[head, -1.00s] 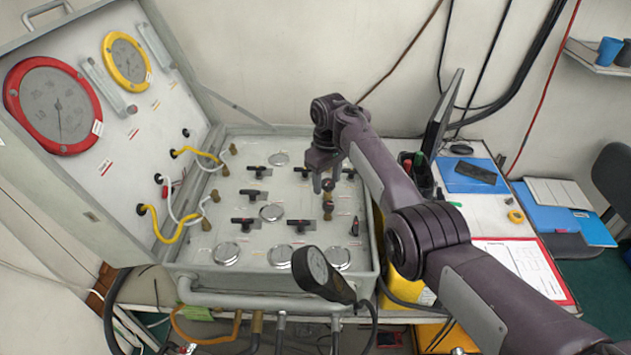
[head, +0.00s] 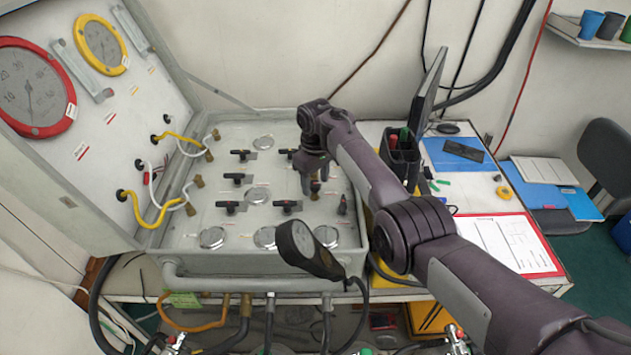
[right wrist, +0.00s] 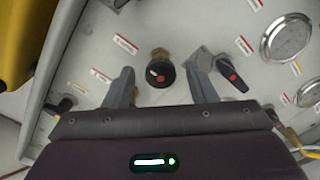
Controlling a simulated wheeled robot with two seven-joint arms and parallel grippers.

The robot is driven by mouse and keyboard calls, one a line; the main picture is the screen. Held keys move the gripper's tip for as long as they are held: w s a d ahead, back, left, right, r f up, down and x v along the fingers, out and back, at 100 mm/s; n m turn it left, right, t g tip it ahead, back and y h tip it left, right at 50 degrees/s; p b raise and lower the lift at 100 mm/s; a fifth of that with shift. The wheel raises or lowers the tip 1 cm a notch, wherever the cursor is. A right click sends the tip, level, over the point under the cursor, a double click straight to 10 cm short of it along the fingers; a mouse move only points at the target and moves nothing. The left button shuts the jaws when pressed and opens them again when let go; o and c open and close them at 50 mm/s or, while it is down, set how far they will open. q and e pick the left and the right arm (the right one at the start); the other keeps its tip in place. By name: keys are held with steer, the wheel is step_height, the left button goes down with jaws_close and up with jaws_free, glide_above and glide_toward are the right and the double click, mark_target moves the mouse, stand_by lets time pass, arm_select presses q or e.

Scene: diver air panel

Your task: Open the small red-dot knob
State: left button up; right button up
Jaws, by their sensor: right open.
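A small round black knob with a red dot (right wrist: 160,74) sits on a brass fitting on the grey panel. In the right wrist view it lies between the two fingers of my right gripper (right wrist: 164,88), with clear gaps on both sides. The gripper is open and empty. In the head view my right gripper (head: 311,188) is over the right part of the panel (head: 180,228) and largely hides the knob. My left gripper is in neither view.
A black lever with a red mark (right wrist: 231,76) sits close beside the right finger in the wrist view. A black handheld device (head: 308,248) stands at the panel's front edge. Several black levers and round gauges cover the panel. A pen holder (head: 400,155) stands to the right.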

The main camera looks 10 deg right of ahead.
steer(key=shift+w+a, duration=0.1)
steer(key=c, duration=0.4)
steer(key=shift+c, duration=1.2)
steer(key=c, duration=0.3)
steer(key=shift+n, duration=0.4)
steer(key=n, duration=0.3)
steer(key=shift+n+b, duration=0.3)
steer(key=shift+n, duration=0.1)
steer(key=n+b, duration=0.1)
steer(key=n, duration=0.3)
steer(key=shift+f+n, duration=0.1)
steer(key=shift+n, duration=0.2)
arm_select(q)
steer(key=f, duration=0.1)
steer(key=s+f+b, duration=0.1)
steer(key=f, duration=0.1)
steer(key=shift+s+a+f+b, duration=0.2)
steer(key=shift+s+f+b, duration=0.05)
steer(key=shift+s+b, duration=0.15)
arm_select(e)
steer(key=n, duration=0.4)
steer(key=shift+n, duration=0.4)
